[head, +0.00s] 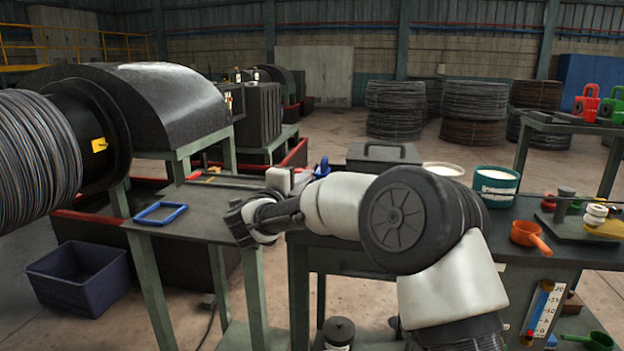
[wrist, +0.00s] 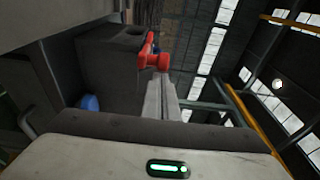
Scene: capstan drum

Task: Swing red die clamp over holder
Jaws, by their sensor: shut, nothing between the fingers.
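The red die clamp (wrist: 150,54) shows in the wrist view as a small red arm with a rounded end. It is at the right side of a dark block (wrist: 104,68) with a round opening, which looks like the holder. My gripper (wrist: 161,78) is shut and empty. Its pale fingers reach up to the clamp's lower red end, and I cannot tell whether they touch it. In the head view my arm hides the fingertips, and I cannot make out the clamp there.
A blue frame (head: 161,214) lies on the left bench. A large wire-wound drum (head: 38,160) stands at the far left. A dark blue crate (head: 80,277) is on the floor. The right bench holds an orange scoop (head: 527,234) and a green tub (head: 496,184).

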